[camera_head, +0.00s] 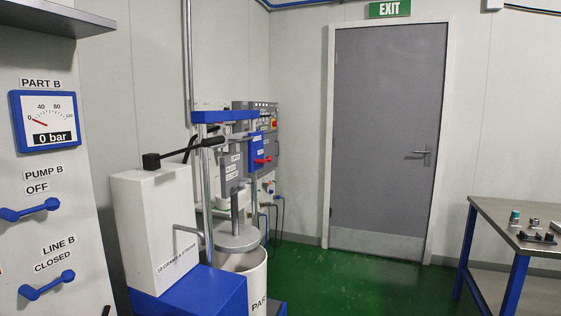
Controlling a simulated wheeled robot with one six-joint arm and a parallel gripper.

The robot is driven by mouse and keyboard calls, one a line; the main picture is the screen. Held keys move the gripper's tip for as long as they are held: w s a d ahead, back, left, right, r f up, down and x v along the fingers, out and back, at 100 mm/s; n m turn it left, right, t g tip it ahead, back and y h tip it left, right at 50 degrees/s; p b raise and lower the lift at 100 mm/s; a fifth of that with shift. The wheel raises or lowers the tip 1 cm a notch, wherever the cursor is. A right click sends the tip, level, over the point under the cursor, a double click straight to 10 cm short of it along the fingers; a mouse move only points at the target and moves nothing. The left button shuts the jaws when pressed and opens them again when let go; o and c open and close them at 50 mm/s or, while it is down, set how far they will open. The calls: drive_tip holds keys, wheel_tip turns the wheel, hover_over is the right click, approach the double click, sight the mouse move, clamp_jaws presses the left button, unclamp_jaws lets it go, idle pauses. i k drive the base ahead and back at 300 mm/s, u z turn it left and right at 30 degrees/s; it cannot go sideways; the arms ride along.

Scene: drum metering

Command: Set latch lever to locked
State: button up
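No lever labelled latch or locked is readable in this view. A black lever arm (184,150) sits on top of a white pump unit (158,225), which is labelled "18 grams a stroke". A small red lever (261,160) is on a blue box (257,145) on the press-like frame behind it. A grey plate (232,168) with small lettering hangs beside it. I cannot tell which of these, if any, is the latch lever. My gripper is not in view.
The left panel holds a gauge (45,120) at 0 bar, a Pump B handle (29,209) at off and a Line B handle (46,285) at closed. A drum (242,275) stands under the frame. A workbench (500,219) is right; green floor (345,275) is clear.

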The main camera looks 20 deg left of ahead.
sight(269, 159)
drive_tip(key=z, duration=0.3)
drive_tip(key=i, duration=1.65)
drive_tip(key=u, duration=0.55)
drive_tip(key=i, duration=1.75)
drive_tip(key=u, duration=0.8)
drive_tip(key=i, duration=0.25)
drive_tip(key=u, duration=0.25)
